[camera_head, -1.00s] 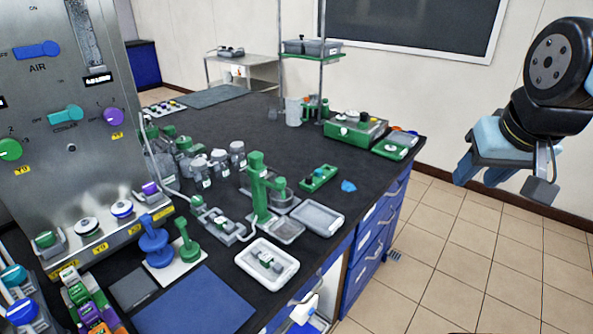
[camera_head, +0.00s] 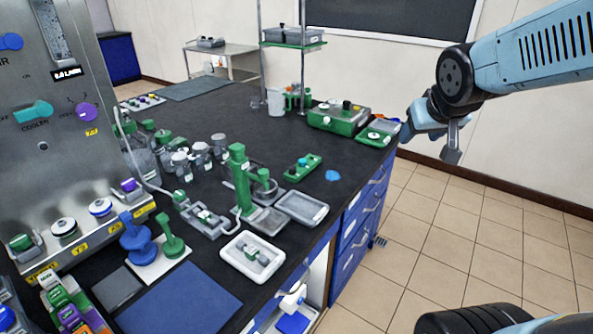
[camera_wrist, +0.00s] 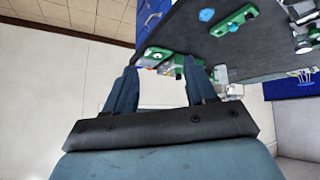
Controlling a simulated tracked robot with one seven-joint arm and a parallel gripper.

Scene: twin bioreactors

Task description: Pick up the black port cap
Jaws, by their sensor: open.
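I cannot single out the black port cap with certainty. A small dark round piece (camera_head: 347,105) stands on the green box (camera_head: 338,119) at the bench's far right, and another dark piece (camera_head: 374,135) lies on the green tray (camera_head: 379,139) beside it. My gripper (camera_head: 412,130) is just right of this tray, near the bench's right edge, partly hidden by my arm. In the wrist view my gripper (camera_wrist: 160,68) is open, its blue fingers apart, with nothing held. Green pieces (camera_wrist: 165,64) show beyond the fingertips, too small to identify.
The black bench (camera_head: 260,120) carries a green stand (camera_head: 240,180), a green holder (camera_head: 302,168), a blue piece (camera_head: 332,175) and several jars. A tall shelf rack (camera_head: 291,38) stands behind the green box. Tiled floor (camera_head: 430,230) lies open right of the bench.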

